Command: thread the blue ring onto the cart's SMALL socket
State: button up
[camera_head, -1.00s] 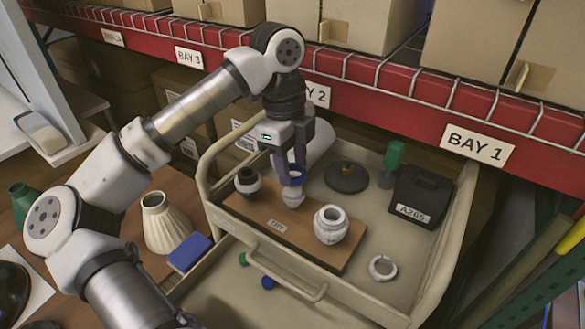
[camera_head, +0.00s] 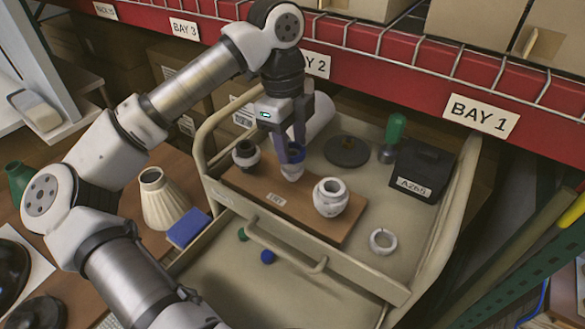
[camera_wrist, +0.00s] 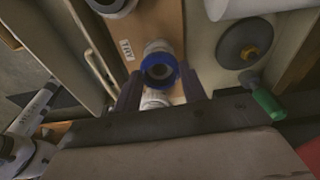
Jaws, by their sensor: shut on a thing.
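My gripper (camera_head: 292,150) is shut on the blue ring (camera_head: 294,152), one finger on each side of it. The ring is at the top of the small pale socket (camera_head: 292,173), the middle one of three on the wooden board. In the wrist view the ring (camera_wrist: 159,68) sits over the socket's mouth, with the pale socket body (camera_wrist: 156,46) showing beyond it. The ring looks level with or just around the rim; the fingers hide part of this, so I cannot tell how far it is on.
A dark socket (camera_head: 246,154) stands left on the board (camera_head: 268,200), and a larger white socket (camera_head: 330,197) right. The cart also holds a white split ring (camera_head: 382,241), a black box (camera_head: 420,172), a dark disc (camera_head: 346,151) and a green-handled tool (camera_head: 394,135).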

aim_at(292, 154)
jog(key=shift+f, duration=0.55)
jog(key=shift+f+b, duration=0.65)
jog(key=shift+b, duration=0.45)
dwell(0.7)
jog(key=o, duration=0.4)
jog(key=c, duration=0.5)
jog(key=shift+c, duration=0.2)
jog(key=shift+s+f+b, duration=0.1)
jog(key=shift+f+b, duration=0.15)
jog(key=shift+b, duration=0.05)
jog(key=m, duration=0.4)
jog(key=shift+f+b, duration=0.1)
jog(key=shift+b, duration=0.25)
jog(key=shift+m+g+y, duration=0.3)
jog(key=shift+m, duration=1.1)
